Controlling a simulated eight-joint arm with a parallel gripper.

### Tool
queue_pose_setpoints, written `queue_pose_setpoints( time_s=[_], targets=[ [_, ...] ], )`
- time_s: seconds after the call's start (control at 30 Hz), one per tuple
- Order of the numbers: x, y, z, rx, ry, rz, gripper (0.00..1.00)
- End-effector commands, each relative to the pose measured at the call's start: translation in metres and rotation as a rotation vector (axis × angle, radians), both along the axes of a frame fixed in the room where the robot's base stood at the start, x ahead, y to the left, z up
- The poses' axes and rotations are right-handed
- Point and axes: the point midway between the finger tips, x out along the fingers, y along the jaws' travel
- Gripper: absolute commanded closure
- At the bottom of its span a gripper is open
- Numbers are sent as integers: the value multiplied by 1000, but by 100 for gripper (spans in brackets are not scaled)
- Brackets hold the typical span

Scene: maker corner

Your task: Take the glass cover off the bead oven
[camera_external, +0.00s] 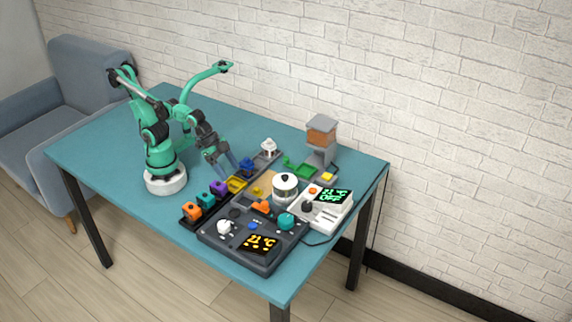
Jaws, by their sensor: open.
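A small round white-and-clear pot-like thing with a dark knob on top, which looks like the bead oven (286,194) with its glass cover (285,178), stands near the middle of the crowded right part of the table. The cover appears seated on top; its edge is too small to make out clearly. My gripper (233,171) is open and points down to the right, left of the oven and apart from it.
A dark panel (233,255) with an orange display lies in front. A white control box (333,214) with a green display stands right of the oven.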

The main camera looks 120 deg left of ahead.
Motion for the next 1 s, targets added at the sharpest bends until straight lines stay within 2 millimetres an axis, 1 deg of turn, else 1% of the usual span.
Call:
queue_pose_setpoints(
  time_s=[0.03,0.1,0.17,0.2,0.3,0.43,0.53,0.67,0.9,1.0],
  targets=[
    [12,12,4,-7,21,67,33],
    [27,29,6,-20,53,170,33],
    [40,45,6,-31,78,260,33],
    [48,56,4,-36,94,317,33],
    [65,81,-2,-49,126,448,33],
    [78,105,-12,-59,153,571,33],
    [82,115,-17,-64,163,621,33],
    [86,121,-24,-64,168,641,33],
    [94,129,-53,-64,167,639,33],
    [97,132,-63,-64,167,639,33]
  ],
)
